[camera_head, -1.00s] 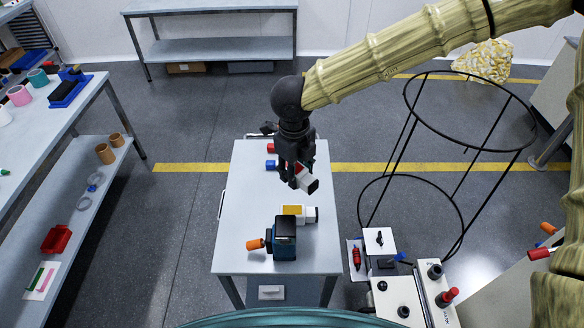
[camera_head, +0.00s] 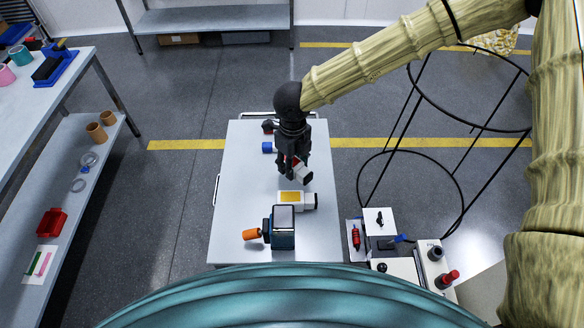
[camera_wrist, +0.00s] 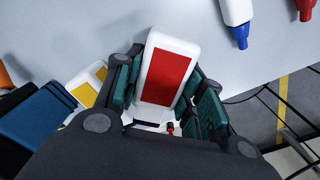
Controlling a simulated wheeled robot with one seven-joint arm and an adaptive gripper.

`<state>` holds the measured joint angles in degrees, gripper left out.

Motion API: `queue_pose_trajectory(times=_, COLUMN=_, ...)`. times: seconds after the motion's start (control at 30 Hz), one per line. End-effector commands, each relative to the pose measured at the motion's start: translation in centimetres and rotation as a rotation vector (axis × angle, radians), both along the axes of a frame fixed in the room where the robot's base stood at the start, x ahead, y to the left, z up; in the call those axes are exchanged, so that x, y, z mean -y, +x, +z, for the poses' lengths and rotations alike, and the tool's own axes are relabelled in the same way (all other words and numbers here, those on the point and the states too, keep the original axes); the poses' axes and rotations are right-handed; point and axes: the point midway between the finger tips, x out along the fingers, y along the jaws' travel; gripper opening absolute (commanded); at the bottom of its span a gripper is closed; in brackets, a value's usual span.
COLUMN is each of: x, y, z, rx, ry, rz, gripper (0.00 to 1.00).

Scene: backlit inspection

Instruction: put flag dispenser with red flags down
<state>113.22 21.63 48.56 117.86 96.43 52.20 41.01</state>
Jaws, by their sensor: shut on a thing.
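The flag dispenser with red flags is a white block with a red face (camera_wrist: 166,80); in the head view its white end (camera_head: 304,174) sticks out of my gripper. My gripper (camera_head: 293,165) is shut on it, over the middle of the table. In the wrist view the fingers of my gripper (camera_wrist: 158,92) stand on both sides of the dispenser, and its lower end is partly hidden. It is tilted in the head view. I cannot tell whether it touches the table.
The pale table (camera_head: 238,185) also holds a yellow-and-white dispenser (camera_head: 291,198) close by, a dark blue device (camera_head: 283,238) and an orange-ended thing (camera_head: 251,234). A blue-ended item (camera_head: 267,147) lies at the back. The table's left side is clear. A black wire frame (camera_head: 375,160) stands to the right.

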Motion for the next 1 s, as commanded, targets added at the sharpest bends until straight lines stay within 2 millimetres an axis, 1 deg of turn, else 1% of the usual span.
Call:
queue_pose_trajectory(times=0.23, x=0.0, y=-0.1, z=-2.7, rx=-0.001, ry=-0.001, rz=0.002, gripper=0.15)
queue_pose_trajectory(times=0.27, x=0.0, y=-0.1, z=-2.8, rx=-0.001, ry=-0.001, rz=0.001, gripper=0.15)
queue_pose_trajectory(times=0.3, x=0.0, y=-0.1, z=-2.9, rx=-0.001, ry=-0.001, rz=0.001, gripper=0.11)
queue_pose_trajectory(times=0.57, x=0.0, y=-0.1, z=-3.1, rx=-0.001, ry=-0.001, rz=0.001, gripper=0.11)
queue_pose_trajectory(times=0.6, x=0.0, y=-0.1, z=-3.1, rx=-0.001, ry=-0.001, rz=0.001, gripper=0.42)
queue_pose_trajectory(times=0.67, x=0.0, y=0.0, z=-3.1, rx=-0.001, ry=-0.001, rz=0.001, gripper=0.53)
queue_pose_trajectory(times=0.7, x=0.0, y=0.0, z=-3.1, rx=-0.001, ry=-0.001, rz=0.001, gripper=0.6)
queue_pose_trajectory(times=1.0, x=0.0, y=0.0, z=-3.0, rx=-0.001, ry=-0.001, rz=0.001, gripper=0.6)
